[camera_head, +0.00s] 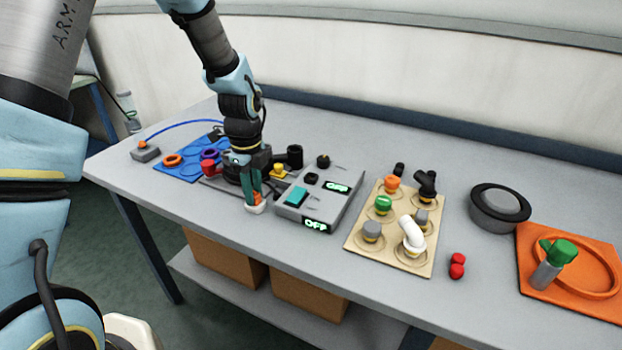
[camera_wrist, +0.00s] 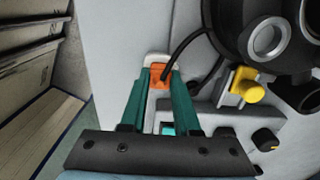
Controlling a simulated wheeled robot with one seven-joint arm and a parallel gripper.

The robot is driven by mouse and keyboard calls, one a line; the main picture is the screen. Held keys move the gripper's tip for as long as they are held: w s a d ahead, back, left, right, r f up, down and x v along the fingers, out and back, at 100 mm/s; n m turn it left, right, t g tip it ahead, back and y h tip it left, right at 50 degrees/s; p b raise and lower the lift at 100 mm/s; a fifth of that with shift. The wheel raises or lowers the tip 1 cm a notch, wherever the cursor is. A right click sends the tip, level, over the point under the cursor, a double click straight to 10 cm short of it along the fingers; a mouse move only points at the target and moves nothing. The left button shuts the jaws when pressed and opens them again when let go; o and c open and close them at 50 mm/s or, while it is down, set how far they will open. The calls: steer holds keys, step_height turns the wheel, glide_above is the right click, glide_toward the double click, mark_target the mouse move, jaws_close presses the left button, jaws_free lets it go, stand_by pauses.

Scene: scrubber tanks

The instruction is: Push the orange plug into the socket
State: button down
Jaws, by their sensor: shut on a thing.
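My gripper (camera_head: 256,196) points down at the table's front edge, left of the grey control box. In the wrist view its two teal fingers (camera_wrist: 160,82) are shut on the orange plug (camera_wrist: 158,75). A little of the plug (camera_head: 257,197) shows between the fingers in the head view. A black cable runs close by the plug's right side in the wrist view. A white block, apparently the socket (camera_head: 257,208), is right at the fingertips; its pale edge (camera_wrist: 155,59) shows just beyond the plug. I cannot tell how far the plug sits in it.
The grey control box (camera_head: 336,205) with a teal button and two "OFF" displays stands close right of my gripper. A yellow knob (camera_wrist: 247,86) and black fittings are near. A beige board (camera_head: 390,260) with several fittings lies further right. The table's front edge is close.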

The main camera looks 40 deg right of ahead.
step_height(320, 180, up, 10)
steer(key=p, duration=0.8)
steer(key=shift+d, duration=0.1)
steer(key=s+d, duration=0.2)
steer(key=d, duration=1.2)
steer(key=shift+s+d, duration=0.3)
steer(key=shift+s, duration=0.05)
steer(key=shift+f, duration=0.1)
steer(key=shift+f+b, duration=1.1)
steer(key=shift+f, duration=1.05)
steer(key=shift+f, duration=0.1)
